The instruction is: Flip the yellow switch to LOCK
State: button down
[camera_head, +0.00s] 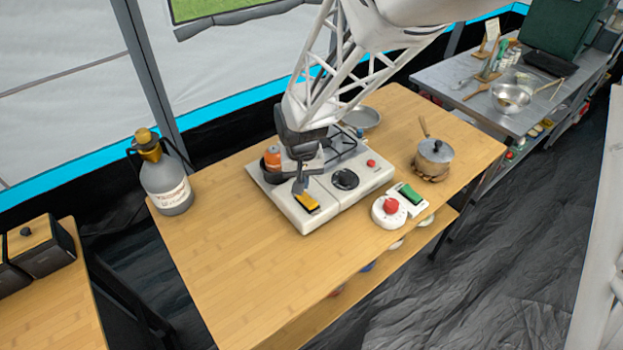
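The yellow switch (308,203) sits on the front left corner of a white camping stove (327,200) on the wooden table. Its lettering is too small to read, so I cannot tell which position it is in. My gripper (299,186) points down over the left part of the stove. Its dark fingertips are just behind the switch, touching it or very close; I cannot tell which. The fingers overlap in this view, so their opening is hidden.
An orange-topped canister (272,158) sits at the stove's left end, beside my gripper. A red knob (390,206) and a green switch (410,193) are to the right. A pot (434,158) and a grey jug (168,188) stand farther out. The table's front (270,285) is clear.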

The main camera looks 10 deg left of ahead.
aim_at(307, 196)
jog(key=shift+r, duration=1.75)
jog(key=s+d+r+m+t, duration=0.1)
jog(key=s+d+r, duration=0.4)
jog(key=d, duration=0.4)
jog(key=s+d+r+m, duration=0.1)
jog(key=s+d+r, duration=0.1)
jog(key=d+r, duration=0.55)
jog(key=s+d+r, duration=0.2)
jog(key=s+d, duration=0.4)
jog(key=s, duration=0.1)
jog(key=s+d+r+m+t, duration=0.1)
jog(key=s+d+r, duration=0.1)
jog(key=s+d, duration=0.4)
jog(key=shift+s+r+t, duration=0.3)
jog(key=shift+s, duration=0.15)
